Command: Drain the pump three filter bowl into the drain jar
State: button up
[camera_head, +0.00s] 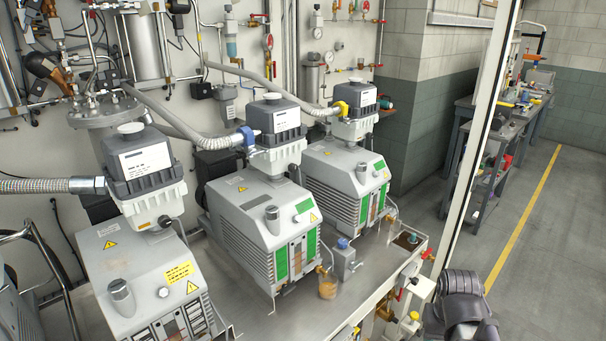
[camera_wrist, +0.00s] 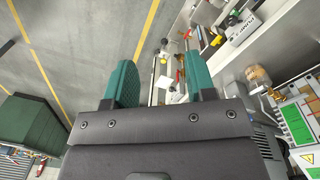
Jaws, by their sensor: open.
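Three grey pumps stand in a row on a metal bench: a left pump (camera_head: 150,285), a middle pump (camera_head: 262,225) and a right pump (camera_head: 345,178). Their labels are too small to read, so I cannot tell which is pump three. A clear jar with amber liquid (camera_head: 327,284) stands at the front right corner of the middle pump. I cannot tell a filter bowl apart with certainty. My gripper (camera_wrist: 160,78) shows in the wrist view with two teal fingers apart and nothing between them. It hangs over the floor side of the bench, away from the pumps.
A small grey box with a blue cap (camera_head: 343,262) stands right of the jar. Valves with red handles and pipes line the bench front. A white post (camera_head: 482,130) rises at the right. The floor (camera_head: 555,255) is clear, and a workbench (camera_head: 495,125) stands farther back.

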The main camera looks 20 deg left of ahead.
jog(key=w+a+r+n+t+h, duration=0.1)
jog(key=w+a+t, duration=0.2)
jog(key=w, duration=0.6)
jog(key=w+a+r+n+t+h, duration=0.1)
jog(key=w+a+n+t, duration=0.1)
jog(key=w, duration=0.6)
jog(key=w+a+r+n+t+y, duration=0.1)
jog(key=w+a+r+n+t, duration=0.35)
jog(key=w+a, duration=0.3)
jog(key=w+a+r+n+t+y, duration=0.2)
jog(key=w+a+r+n+t, duration=0.25)
jog(key=w+a+r, duration=0.35)
jog(key=w+a+r+n+t+y, duration=0.1)
jog(key=w+a+r+n+y, duration=0.1)
jog(key=a+n+y, duration=0.4)
jog(key=w+a+r+n+y, duration=0.1)
jog(key=w+a+n+y, duration=0.25)
jog(key=a, duration=0.45)
jog(key=n+g+y, duration=0.6)
jog(key=n+g, duration=0.1)
jog(key=n, duration=0.4)
send_near(293, 168)
jog(key=w+a, duration=0.2)
jog(key=shift+w+f, duration=0.15)
jog(key=shift+f, duration=0.25)
jog(key=shift+a, duration=0.1)
